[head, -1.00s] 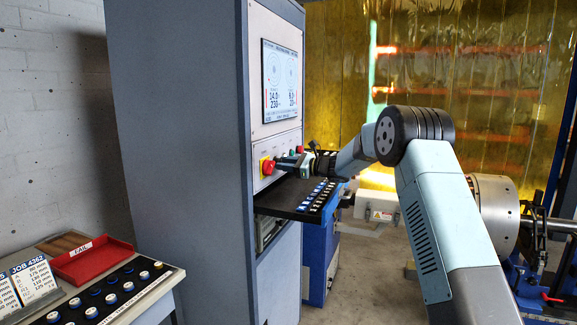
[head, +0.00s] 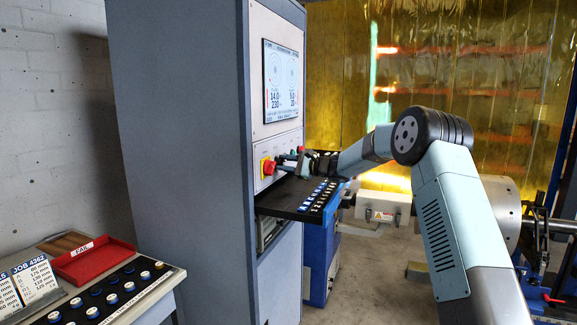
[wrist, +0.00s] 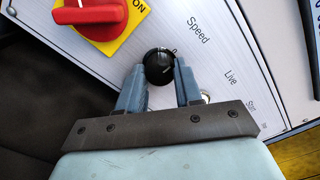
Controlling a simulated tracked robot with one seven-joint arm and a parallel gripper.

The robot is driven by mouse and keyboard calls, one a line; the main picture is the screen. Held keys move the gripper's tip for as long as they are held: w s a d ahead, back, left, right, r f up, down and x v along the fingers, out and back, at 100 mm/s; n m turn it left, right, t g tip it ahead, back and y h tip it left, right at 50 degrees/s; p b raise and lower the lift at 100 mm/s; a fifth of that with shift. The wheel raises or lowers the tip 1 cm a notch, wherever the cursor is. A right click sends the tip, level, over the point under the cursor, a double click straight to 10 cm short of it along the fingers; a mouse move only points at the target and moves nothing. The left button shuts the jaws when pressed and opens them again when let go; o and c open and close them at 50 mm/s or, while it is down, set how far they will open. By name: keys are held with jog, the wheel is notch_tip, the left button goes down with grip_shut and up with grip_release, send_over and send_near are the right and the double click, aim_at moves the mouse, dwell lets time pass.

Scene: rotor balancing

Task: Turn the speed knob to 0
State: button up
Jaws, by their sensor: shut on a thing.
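The black speed knob (wrist: 158,64) is on the pale control panel (wrist: 215,75) beside the printed word "Speed". A 0 is printed close to its upper right edge in the wrist view. A light mark shows on the knob, but its exact reading is too small to tell. My gripper (wrist: 160,74) has one finger on each side of the knob and is shut on it. In the head view my gripper (head: 288,160) reaches the front of the grey cabinet (head: 180,120), below the screen (head: 283,82); the knob is hidden or too small there.
A red rotary switch (wrist: 92,14) on a yellow plate sits close to the left finger. "Live" and "Start" labels lie to the right of the knob. A black shelf with labelled keys (head: 312,197) juts out below my wrist. A red tray (head: 95,262) stands at lower left.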

jog(key=shift+s+a+f, duration=0.25)
jog(key=shift+a+f, duration=0.1)
jog(key=o, duration=0.8)
jog(key=shift+c, duration=0.2)
jog(key=shift+o, duration=1.4)
jog(key=shift+d+r, duration=0.1)
jog(key=shift+w+d+r, duration=0.1)
jog(key=shift+d, duration=0.25)
jog(key=v, duration=1.3)
jog(key=shift+d, duration=0.15)
